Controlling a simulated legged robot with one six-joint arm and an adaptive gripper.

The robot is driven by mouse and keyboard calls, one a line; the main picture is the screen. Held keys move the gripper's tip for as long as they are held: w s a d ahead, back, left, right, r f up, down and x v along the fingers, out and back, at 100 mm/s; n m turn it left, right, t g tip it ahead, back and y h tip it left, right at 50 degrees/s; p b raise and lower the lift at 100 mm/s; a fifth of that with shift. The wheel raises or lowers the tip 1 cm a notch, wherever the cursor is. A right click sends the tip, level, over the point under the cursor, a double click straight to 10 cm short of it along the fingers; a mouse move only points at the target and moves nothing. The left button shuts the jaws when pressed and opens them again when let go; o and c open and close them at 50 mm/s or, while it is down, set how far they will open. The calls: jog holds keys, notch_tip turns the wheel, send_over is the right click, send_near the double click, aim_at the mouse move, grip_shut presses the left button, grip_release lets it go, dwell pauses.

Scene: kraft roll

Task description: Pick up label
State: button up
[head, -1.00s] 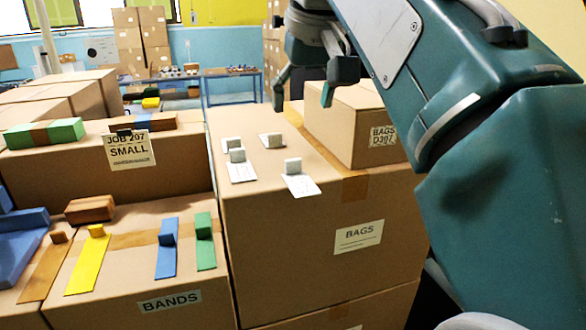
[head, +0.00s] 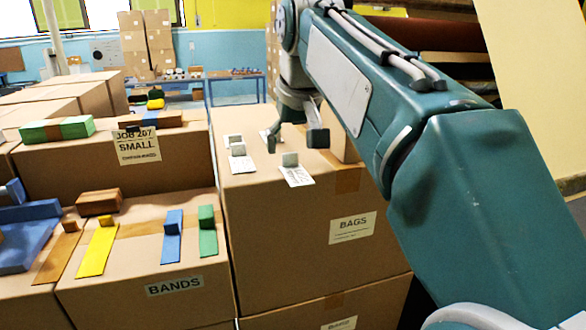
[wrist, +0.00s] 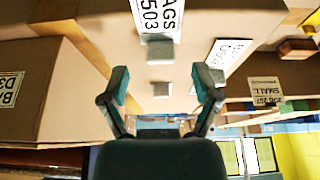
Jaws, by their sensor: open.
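Several white labels with small grey upright tabs lie on top of the BAGS box (head: 290,240) in the head view. One label (head: 296,175) is nearest the front, one (head: 242,164) is to its left, and others lie behind. My gripper (head: 295,140) is open and empty above these labels, its fingers pointing down. In the wrist view, my gripper (wrist: 160,88) spreads around a grey tab. A label reading "AGS 503" (wrist: 155,17) lies beyond the fingertips, and another label (wrist: 228,53) is to the right. Contact with any label cannot be told.
The BANDS box (head: 110,290) at front left carries brown, yellow, blue and green strips with blocks. The JOB 207 SMALL box (head: 180,165) stands behind it. A smaller box (wrist: 70,95) stands left of the labels in the wrist view, close to my gripper.

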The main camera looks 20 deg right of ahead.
aim_at(296, 168)
jog(key=shift+x, duration=1.4)
jog(key=shift+a, duration=0.1)
jog(key=c, duration=0.9)
jog(key=shift+o, duration=0.2)
jog(key=shift+r, duration=0.1)
